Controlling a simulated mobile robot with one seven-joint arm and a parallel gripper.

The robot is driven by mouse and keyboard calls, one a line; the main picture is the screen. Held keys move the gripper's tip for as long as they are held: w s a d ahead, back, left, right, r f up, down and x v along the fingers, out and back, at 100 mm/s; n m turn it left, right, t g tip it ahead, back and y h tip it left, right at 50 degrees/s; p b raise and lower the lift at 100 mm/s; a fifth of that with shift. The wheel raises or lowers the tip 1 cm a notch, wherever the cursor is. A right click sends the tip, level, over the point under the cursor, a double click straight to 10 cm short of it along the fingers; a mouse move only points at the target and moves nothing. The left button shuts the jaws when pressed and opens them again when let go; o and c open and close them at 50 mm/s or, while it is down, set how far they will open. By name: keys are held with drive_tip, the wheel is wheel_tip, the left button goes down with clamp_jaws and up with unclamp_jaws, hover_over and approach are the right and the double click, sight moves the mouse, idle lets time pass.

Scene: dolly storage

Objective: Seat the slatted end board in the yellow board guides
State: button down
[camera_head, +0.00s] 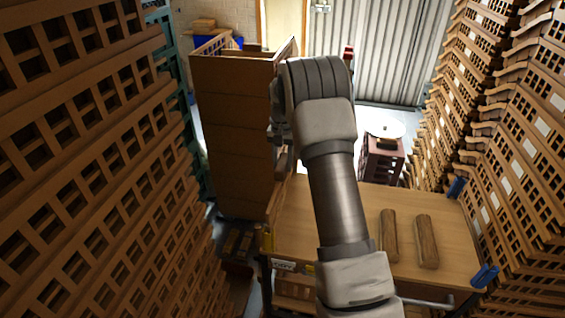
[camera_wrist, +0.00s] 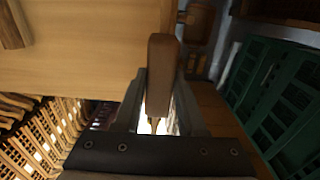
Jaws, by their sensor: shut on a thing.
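In the wrist view my gripper (camera_wrist: 160,95) is shut on a brown upright bar, which appears to be part of the board. Whether the board touches the guide cannot be told.
The wooden deck (camera_head: 335,230) carries two brown wooden blocks (camera_head: 390,236) (camera_head: 427,241) and has blue corner pieces (camera_head: 485,276). Tall stacks of brown slatted crates (camera_head: 80,140) (camera_head: 510,130) close in both sides. Green crates (camera_wrist: 280,100) stand right in the wrist view.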

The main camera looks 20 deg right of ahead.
drive_tip(key=shift+f+b, duration=1.1)
drive_tip(key=shift+f, duration=0.85)
drive_tip(key=shift+r, duration=0.1)
drive_tip(key=shift+c, duration=2)
unclamp_jaws()
wheel_tip(320, 180, up, 17)
drive_tip(key=shift+r, duration=0.2)
